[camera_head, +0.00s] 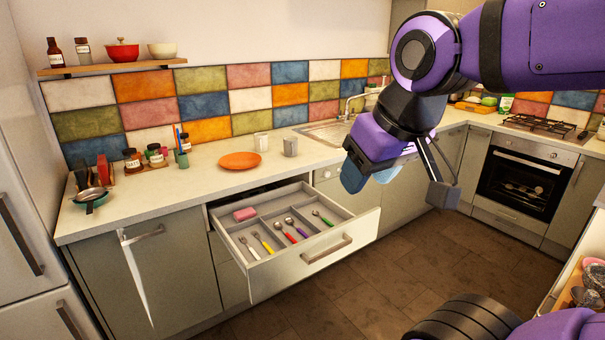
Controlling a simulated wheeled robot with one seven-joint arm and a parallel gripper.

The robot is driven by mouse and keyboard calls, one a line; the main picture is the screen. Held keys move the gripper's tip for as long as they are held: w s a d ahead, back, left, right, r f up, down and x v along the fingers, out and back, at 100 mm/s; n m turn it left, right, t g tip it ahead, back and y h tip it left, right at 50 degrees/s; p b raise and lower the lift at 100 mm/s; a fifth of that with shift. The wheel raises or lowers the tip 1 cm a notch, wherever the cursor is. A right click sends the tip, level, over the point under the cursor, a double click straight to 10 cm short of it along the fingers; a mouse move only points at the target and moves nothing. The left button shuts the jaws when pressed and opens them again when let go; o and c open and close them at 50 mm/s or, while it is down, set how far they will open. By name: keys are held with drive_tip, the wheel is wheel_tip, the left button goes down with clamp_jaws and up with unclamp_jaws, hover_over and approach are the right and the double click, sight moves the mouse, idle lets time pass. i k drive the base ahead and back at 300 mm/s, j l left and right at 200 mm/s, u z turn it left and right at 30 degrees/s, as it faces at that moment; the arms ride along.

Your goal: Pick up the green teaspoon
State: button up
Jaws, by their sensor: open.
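The green teaspoon (323,218) lies in the right part of an open drawer (262,277), in a divided cutlery tray. Beside it to the left, in other compartments, lie several pieces of cutlery with purple, red, yellow and white handles. My gripper (398,186) is open and empty. It hangs in the air to the right of the drawer and higher in the picture, apart from the teaspoon. Part of one finger is hidden behind the wrist.
The drawer sticks out from below the counter (210,187), with a handle (327,249) on its front. A pink sponge (245,213) lies in its back left. An orange plate (240,160) and two cups (290,146) stand on the counter above. The floor (400,265) right of the drawer is clear.

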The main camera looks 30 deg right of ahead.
sight(316, 213)
drive_tip(key=i+z, duration=0.25)
drive_tip(key=i, duration=0.25)
drive_tip(key=i+j+z, duration=0.25)
drive_tip(key=i, duration=0.25)
